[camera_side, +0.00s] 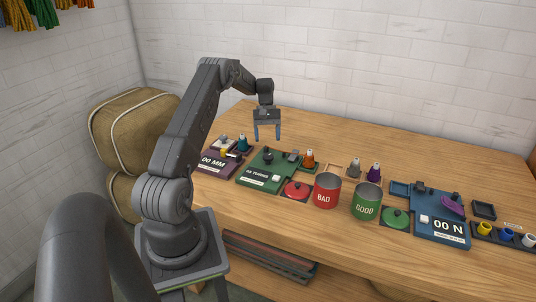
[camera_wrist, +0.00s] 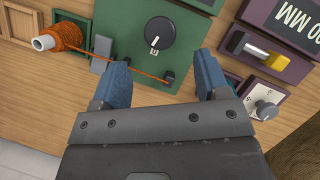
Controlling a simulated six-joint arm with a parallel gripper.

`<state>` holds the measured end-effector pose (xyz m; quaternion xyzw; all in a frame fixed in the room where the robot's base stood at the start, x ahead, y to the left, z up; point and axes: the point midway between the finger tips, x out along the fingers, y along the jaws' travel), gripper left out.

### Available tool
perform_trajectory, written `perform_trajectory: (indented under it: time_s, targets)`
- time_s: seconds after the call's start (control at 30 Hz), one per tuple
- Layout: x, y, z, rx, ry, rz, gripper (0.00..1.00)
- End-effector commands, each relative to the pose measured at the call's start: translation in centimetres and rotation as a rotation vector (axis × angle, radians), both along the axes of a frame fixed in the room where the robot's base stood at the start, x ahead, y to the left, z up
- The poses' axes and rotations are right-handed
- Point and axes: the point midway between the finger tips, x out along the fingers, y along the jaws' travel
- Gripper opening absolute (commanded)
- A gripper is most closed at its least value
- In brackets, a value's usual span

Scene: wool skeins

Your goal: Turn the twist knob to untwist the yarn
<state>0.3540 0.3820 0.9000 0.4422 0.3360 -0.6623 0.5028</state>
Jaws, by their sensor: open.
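The twist knob (camera_wrist: 160,33) is a round black dial with a white pointer mark, on the green station; it also shows in the side view (camera_side: 268,157). An orange yarn strand (camera_wrist: 125,69) runs from the orange yarn cone (camera_wrist: 66,37) across the green station (camera_wrist: 205,25) to a small dark post (camera_wrist: 168,77). My gripper (camera_wrist: 158,78) has blue fingers spread apart with nothing between them. In the side view my gripper (camera_side: 267,135) hangs above the green station, pointing down. The knob lies beyond the fingertips in the wrist view, apart from them.
A purple "00 MM" station (camera_side: 217,162) stands left of the green one. Right of it are a red lidded button (camera_side: 297,189), a red BAD can (camera_side: 327,192), a green GOOD can (camera_side: 366,202) and a blue "00 N" station (camera_side: 445,233). The table's back is clear.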

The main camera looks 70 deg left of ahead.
Motion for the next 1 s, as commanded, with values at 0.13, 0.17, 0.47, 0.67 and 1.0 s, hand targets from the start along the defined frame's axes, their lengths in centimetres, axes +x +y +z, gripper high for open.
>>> perform_trajectory:
  time_s: [0.13,0.17,0.47,0.67,1.0]
  targets:
    - [-0.3,-1.2,-2.8,-0.003,0.002,-0.002,0.69]
    - [-0.4,-1.4,-3.3,-0.002,0.002,-0.002,0.69]
    - [-0.7,-2.5,-6.1,0.001,0.000,-0.002,0.69]
    - [-0.7,-2.6,-6.3,0.001,-0.001,-0.002,0.69]
    - [-0.7,-2.5,-6.3,0.001,-0.001,-0.001,0.47]
